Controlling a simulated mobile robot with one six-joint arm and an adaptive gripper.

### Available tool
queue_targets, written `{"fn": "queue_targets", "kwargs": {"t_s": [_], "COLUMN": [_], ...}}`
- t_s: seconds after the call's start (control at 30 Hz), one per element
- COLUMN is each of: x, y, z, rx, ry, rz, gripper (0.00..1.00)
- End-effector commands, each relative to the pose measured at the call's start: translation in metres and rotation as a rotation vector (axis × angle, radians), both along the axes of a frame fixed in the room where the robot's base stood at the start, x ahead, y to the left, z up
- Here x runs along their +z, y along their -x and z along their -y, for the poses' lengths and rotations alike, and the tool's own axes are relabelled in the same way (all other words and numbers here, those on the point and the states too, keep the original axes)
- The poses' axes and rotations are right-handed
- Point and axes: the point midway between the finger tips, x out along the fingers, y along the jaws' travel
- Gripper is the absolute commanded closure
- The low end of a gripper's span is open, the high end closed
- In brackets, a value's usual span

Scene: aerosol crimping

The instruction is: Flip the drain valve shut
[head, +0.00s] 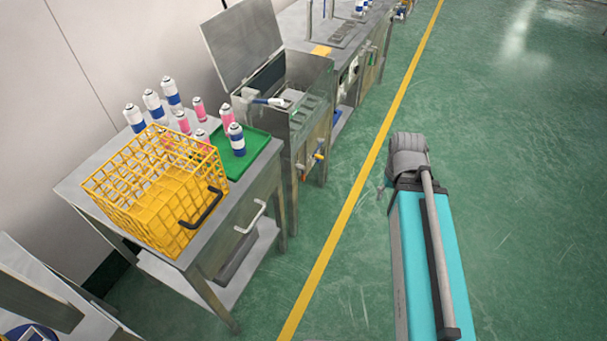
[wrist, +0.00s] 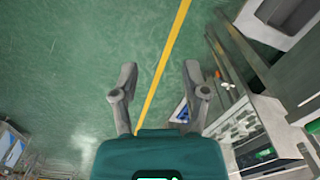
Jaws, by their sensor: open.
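In the head view my arm is at the right, across the yellow line from the tank, and the fingers are not clearly visible.
A steel table (head: 262,185) holds a yellow wire basket (head: 150,190), a green tray (head: 248,160) and several spray cans. Another steel bench (head: 345,45) stands beyond the tank. The green floor right of the yellow line (head: 352,200) is clear. Steel equipment lines the wrist view's right side.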

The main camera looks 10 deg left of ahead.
Motion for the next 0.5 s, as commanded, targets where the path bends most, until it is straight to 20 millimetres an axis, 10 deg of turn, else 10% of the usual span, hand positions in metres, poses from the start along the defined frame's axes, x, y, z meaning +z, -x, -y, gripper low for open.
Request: {"fn": "queue_targets", "kwargs": {"t_s": [0.5], "x": [-0.0039], "y": [-0.0022], "z": [-0.0009], "rx": [0.006], "ry": [-0.005], "rz": [0.002], "gripper": [0.41]}}
